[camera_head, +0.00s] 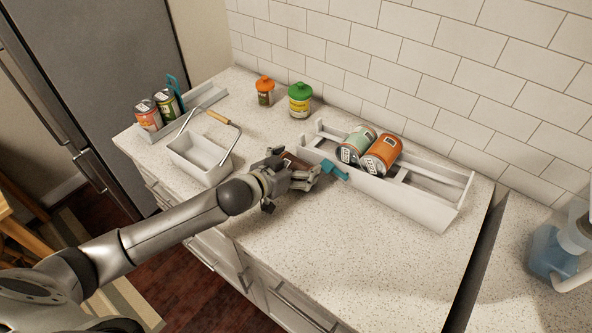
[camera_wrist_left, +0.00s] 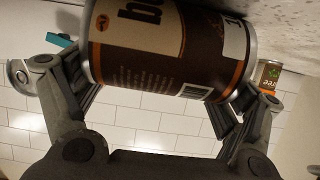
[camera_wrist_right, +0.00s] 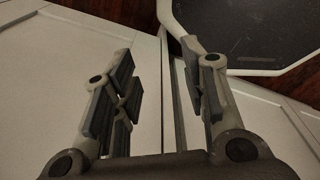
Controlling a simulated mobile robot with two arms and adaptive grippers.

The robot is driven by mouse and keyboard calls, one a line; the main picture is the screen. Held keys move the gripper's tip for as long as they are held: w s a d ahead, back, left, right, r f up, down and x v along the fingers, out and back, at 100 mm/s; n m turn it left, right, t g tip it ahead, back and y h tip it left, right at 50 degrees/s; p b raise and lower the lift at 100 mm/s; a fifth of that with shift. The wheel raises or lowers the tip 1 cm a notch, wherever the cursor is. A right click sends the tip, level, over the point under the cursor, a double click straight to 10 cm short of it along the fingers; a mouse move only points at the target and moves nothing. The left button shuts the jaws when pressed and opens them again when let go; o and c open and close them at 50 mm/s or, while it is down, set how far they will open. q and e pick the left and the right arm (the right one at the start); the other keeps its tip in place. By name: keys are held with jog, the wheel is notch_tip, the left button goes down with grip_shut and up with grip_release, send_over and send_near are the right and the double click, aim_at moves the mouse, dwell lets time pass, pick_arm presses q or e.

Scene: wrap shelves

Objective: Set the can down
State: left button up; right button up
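A brown can with a black-and-cream label (camera_wrist_left: 165,50) fills the top of the left wrist view, lying on its side. My left gripper (camera_head: 300,178) has a finger at each end of the can and appears shut on it. In the head view the gripper hides most of the can; a brown bit (camera_head: 290,160) shows behind the fingers, low over the counter (camera_head: 300,240). Whether the can touches the counter cannot be told. My right gripper (camera_wrist_right: 160,95) is open and empty in the right wrist view, away from the counter top.
The front counter is clear.

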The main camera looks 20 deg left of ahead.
pick_arm(q)
jog(key=c, duration=0.6)
jog(key=shift+o, duration=0.2)
jog(key=shift+r, duration=0.1)
jog(key=shift+s+a+r, duration=0.2)
jog(key=shift+s+r, duration=0.1)
jog(key=shift+s, duration=0.05)
jog(key=shift+w+r+b+v, duration=0.3)
jog(key=shift+r+b+v, duration=0.85)
jog(key=shift+v, duration=6.3)
jog(key=w+d+r+n+y, duration=0.1)
jog(key=w+r+n+y, duration=0.1)
jog(key=r, duration=0.4)
jog(key=w+d+r+n+y, duration=0.2)
jog(key=w+r, duration=0.1)
jog(key=r, duration=0.4)
jog(key=shift+w+t+y+b, duration=0.15)
jog(key=shift+t+y+b, duration=0.15)
jog(key=shift+t, duration=0.1)
